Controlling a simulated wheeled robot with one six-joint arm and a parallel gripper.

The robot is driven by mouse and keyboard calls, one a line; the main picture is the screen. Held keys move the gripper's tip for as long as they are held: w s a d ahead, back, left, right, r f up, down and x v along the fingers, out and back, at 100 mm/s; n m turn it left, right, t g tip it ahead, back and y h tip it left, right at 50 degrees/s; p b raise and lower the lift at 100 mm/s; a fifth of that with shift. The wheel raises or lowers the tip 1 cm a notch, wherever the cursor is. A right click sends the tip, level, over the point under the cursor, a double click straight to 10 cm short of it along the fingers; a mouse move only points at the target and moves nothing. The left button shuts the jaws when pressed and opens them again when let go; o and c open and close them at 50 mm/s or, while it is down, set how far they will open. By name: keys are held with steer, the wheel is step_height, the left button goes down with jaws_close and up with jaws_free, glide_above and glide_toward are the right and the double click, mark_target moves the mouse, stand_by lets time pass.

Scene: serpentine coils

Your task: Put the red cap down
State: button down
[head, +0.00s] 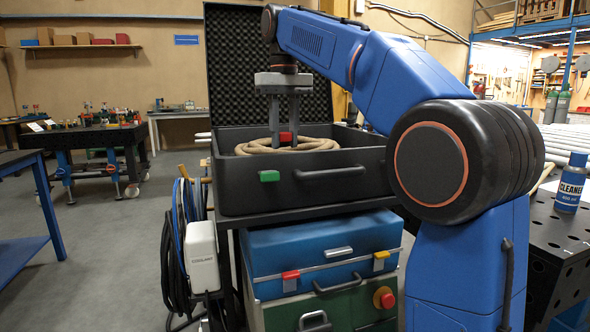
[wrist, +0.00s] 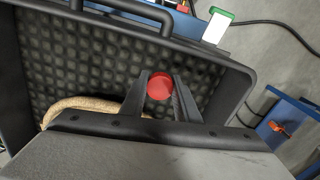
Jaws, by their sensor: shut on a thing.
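The red cap (wrist: 160,86) is round and sits between the fingertips of my gripper (wrist: 161,90) in the wrist view. In the head view, my gripper (head: 276,140) points down inside the open black case (head: 330,190), and the red cap (head: 285,137) shows at its fingertips. The fingers are shut on the cap. A coil of tan rope (head: 320,145) lies in the case around and beside the fingers. I cannot tell whether the cap touches the rope or the case floor.
A cleaner bottle (head: 571,183) stands on a black perforated table at right. Hoses hang at left.

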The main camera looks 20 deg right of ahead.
steer(key=shift+f, duration=4)
steer(key=shift+f, duration=0.55)
steer(key=c, duration=1.4)
jaws_free()
steer(key=shift+s+f, duration=0.1)
steer(key=shift+f, duration=0.05)
steer(key=shift+o, duration=0.2)
step_height(320, 180, up, 9)
steer(key=shift+f, duration=0.1)
